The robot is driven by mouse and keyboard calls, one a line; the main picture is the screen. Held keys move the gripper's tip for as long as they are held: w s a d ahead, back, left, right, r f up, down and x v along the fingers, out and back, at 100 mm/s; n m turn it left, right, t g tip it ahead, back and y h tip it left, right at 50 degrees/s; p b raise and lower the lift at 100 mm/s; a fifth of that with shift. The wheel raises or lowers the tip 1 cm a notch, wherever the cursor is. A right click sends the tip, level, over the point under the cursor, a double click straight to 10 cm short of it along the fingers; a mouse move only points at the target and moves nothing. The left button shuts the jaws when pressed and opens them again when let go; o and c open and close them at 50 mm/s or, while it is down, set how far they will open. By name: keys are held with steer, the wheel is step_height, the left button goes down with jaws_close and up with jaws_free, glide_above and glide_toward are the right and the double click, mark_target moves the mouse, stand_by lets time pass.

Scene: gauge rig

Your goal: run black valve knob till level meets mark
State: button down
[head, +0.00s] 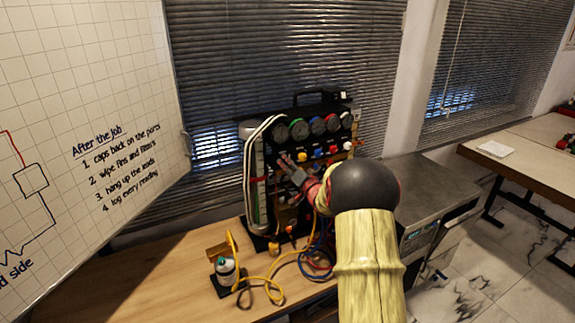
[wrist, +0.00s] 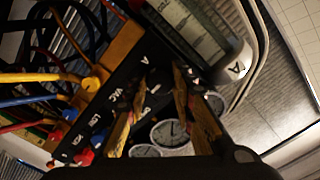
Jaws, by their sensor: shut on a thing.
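The gauge rig (head: 322,140) stands on the wooden bench, with a black panel of round dials and coloured knobs. My gripper (head: 291,165) is at the left part of the panel, below the dials. In the wrist view my gripper (wrist: 159,82) has its two fingers on either side of the dark valve knob (wrist: 157,77), shut on it. The knob is too dark to read its turn and is hidden in the head view. The sight tube (head: 259,190) stands upright at the rig's left, greenish inside. It also shows in the wrist view (wrist: 190,30); its level and mark are not clear.
Yellow, blue and red hoses (head: 270,283) lie on the bench (head: 170,280) below the rig. A small white and green canister (head: 226,268) stands at the front left. A whiteboard (head: 90,100) is on the left, a grey cabinet (head: 425,190) on the right.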

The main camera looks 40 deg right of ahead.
steer(key=shift+n+b, duration=0.4)
steer(key=n+b, duration=0.2)
steer(key=shift+f+n+b, duration=0.15)
steer(key=shift+n+b, duration=0.2)
steer(key=shift+n, duration=0.05)
steer(key=n+b, duration=0.4)
steer(key=n, duration=0.1)
steer(key=shift+b, duration=0.3)
steer(key=n+b, duration=0.3)
steer(key=n, duration=0.2)
steer(key=shift+b, duration=0.4)
steer(key=shift+n+b, duration=1.7)
steer(key=shift+n, duration=0.5)
steer(key=c, duration=1.5)
jaws_free()
